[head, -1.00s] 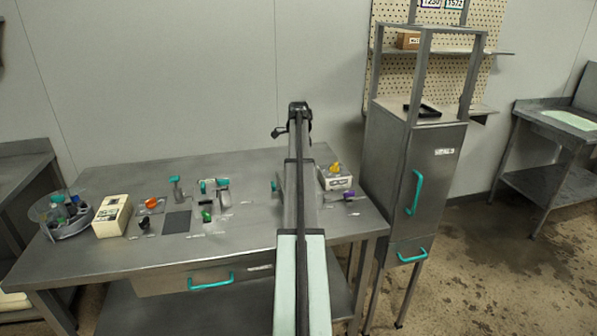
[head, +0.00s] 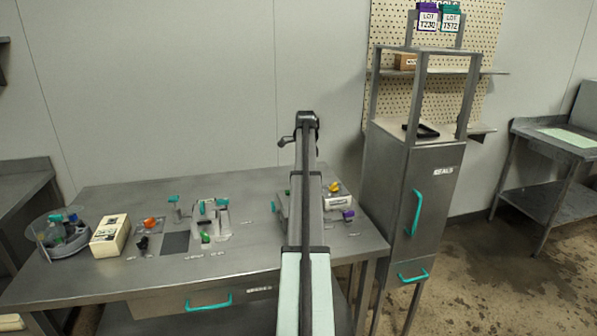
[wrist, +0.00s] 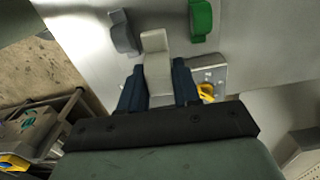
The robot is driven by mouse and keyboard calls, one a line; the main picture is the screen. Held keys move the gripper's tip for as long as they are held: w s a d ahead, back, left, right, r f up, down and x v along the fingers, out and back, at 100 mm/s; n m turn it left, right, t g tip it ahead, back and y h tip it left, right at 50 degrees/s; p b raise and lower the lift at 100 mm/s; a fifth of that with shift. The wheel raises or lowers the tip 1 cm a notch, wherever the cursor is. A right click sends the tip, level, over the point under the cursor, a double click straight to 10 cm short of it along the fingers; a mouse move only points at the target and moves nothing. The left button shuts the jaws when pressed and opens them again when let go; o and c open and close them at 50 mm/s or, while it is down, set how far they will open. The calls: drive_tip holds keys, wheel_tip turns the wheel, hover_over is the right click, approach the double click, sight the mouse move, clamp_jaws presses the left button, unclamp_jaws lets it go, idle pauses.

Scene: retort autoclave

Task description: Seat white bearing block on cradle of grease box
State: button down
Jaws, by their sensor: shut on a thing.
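In the wrist view my gripper (wrist: 159,88) has its dark blue fingers on both sides of a white block (wrist: 156,50), and it is shut on it. The block stands out beyond the fingertips. A grey curved piece (wrist: 123,34) is to its left and a green piece (wrist: 201,20) is to its upper right, both apart from it. A pale box with a yellow part (wrist: 206,91) shows just right of the fingers. In the head view my arm hides the gripper and the block. A white box (head: 337,201) with a yellow top stands right of the arm; its label is unreadable.
The steel bench (head: 130,275) holds a cream box (head: 109,236), a round tray (head: 70,248) and several small fixtures left of my arm. A tall cabinet (head: 430,190) stands close on the right.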

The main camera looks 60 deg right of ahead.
drive_tip(key=s+d+f, duration=0.2)
drive_tip(key=s+f, duration=0.1)
drive_tip(key=s+d+f, duration=0.1)
drive_tip(key=s+f, duration=0.3)
drive_tip(key=s+d+f, duration=0.2)
drive_tip(key=s+f, duration=0.2)
drive_tip(key=shift+d+f, duration=0.15)
drive_tip(key=shift+d, duration=0.45)
drive_tip(key=shift+w+f+n, duration=0.1)
drive_tip(key=shift+f+n, duration=0.2)
drive_tip(key=shift+f, duration=0.65)
drive_tip(key=shift+f, duration=1.4)
idle(2.1)
drive_tip(key=c, duration=0.7)
unclamp_jaws()
drive_tip(key=shift+o, duration=0.2)
